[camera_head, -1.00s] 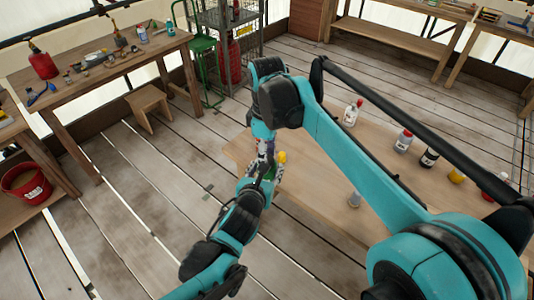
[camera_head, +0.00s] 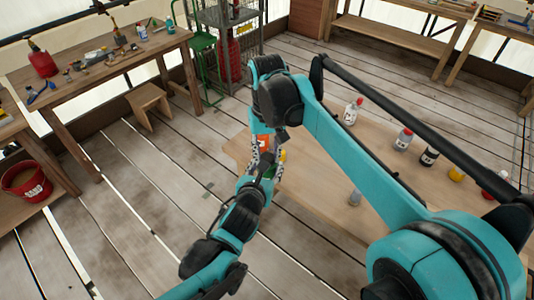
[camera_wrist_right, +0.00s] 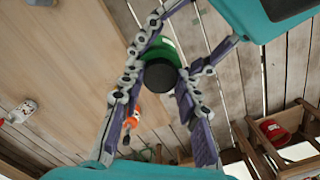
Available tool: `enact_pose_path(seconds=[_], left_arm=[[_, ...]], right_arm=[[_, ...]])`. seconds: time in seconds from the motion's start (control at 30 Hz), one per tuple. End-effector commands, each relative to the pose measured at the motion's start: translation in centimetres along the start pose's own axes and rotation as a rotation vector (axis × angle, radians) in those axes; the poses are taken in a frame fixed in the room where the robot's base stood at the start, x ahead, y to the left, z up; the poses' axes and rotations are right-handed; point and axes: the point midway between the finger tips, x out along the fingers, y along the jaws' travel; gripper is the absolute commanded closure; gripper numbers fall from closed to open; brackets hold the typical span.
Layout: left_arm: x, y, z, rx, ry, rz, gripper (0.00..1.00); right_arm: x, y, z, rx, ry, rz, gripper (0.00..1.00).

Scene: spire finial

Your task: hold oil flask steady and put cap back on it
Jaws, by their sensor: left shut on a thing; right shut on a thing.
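The oil flask appears as a green body (camera_wrist_right: 168,46) with a round black top (camera_wrist_right: 161,77) in the right wrist view. A small yellow and green part (camera_head: 282,156) shows beside the grippers in the head view. My left gripper (camera_head: 268,170) is shut on the flask beside the table's left end. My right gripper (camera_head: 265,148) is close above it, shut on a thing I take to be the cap. Its fingers (camera_wrist_right: 158,98) reach toward the black top. The cap's seating is hidden. A small orange patch shows at the right gripper.
Several bottles, including a white one (camera_head: 352,112) and a yellow-topped one (camera_head: 457,174), stand on the wooden table (camera_head: 310,190) behind my right arm. A stool (camera_head: 149,106), a side bench (camera_head: 100,62) and a red bucket (camera_head: 27,182) are at left. Floor between is clear.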

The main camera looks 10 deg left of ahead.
Motion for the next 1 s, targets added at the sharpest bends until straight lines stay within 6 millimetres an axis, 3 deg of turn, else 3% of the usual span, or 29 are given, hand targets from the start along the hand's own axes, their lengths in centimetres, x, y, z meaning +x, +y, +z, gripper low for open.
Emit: enact_pose_path(seconds=[0.1, 0.13, 0.2, 0.53, 0.8, 1.0], left_arm=[[0.0, 0.0, 0.0, 0.0, 0.0, 0.0, 1.0], [0.0, 0.0, 0.0, 0.0, 0.0, 0.0, 1.0], [0.0, 0.0, 0.0, 0.0, 0.0, 0.0, 1.0], [0.0, 0.0, 0.0, 0.0, 0.0, 0.0, 1.0], [0.0, 0.0, 0.0, 0.0, 0.0, 0.0, 1.0], [0.0, 0.0, 0.0, 0.0, 0.0, 0.0, 1.0]], right_arm=[[0.0, 0.0, 0.0, -0.006, 0.001, 0.0, 1.0], [0.0, 0.0, 0.0, -0.006, 0.001, 0.0, 0.63], [0.0, 0.0, 0.0, -0.007, 0.001, 0.0, 0.48], [-0.3, 0.0, 0.0, -0.009, 0.001, 0.0, 0.48], [-3.7, 0.0, 0.0, -0.01, 0.0, 0.0, 0.48], [-4.5, 0.0, 0.0, -0.01, 0.0, 0.0, 0.48]])
